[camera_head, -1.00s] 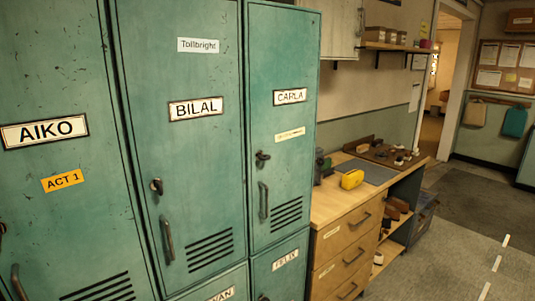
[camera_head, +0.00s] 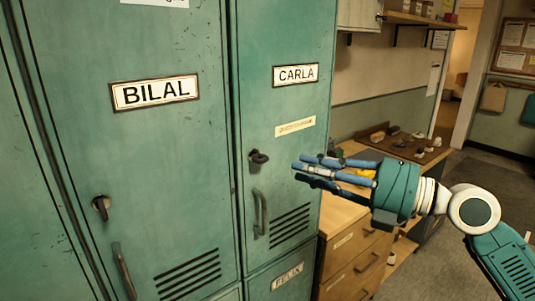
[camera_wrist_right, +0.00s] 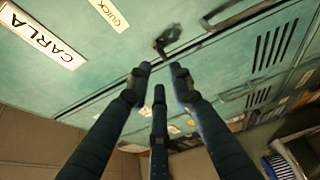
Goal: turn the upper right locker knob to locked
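The upper right locker is the teal CARLA locker (camera_head: 290,120), with its door shut. Its dark knob (camera_head: 259,157) sits above a vertical pull handle (camera_head: 260,213); the knob also shows in the right wrist view (camera_wrist_right: 167,39). Whether it is locked, I cannot tell. My right gripper (camera_head: 303,168) comes in from the right, its blue fingers pointing left towards the knob. The fingertips are apart from the knob, to its right. In the right wrist view the three fingers (camera_wrist_right: 160,76) are spread with nothing between them. My left gripper is not in view.
The BILAL locker (camera_head: 160,150) stands to the left with its own knob (camera_head: 102,206) and handle. The FELIX locker (camera_head: 287,275) is below. A wooden workbench with drawers (camera_head: 350,265) stands right of the lockers, behind my right arm. Open floor lies further right.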

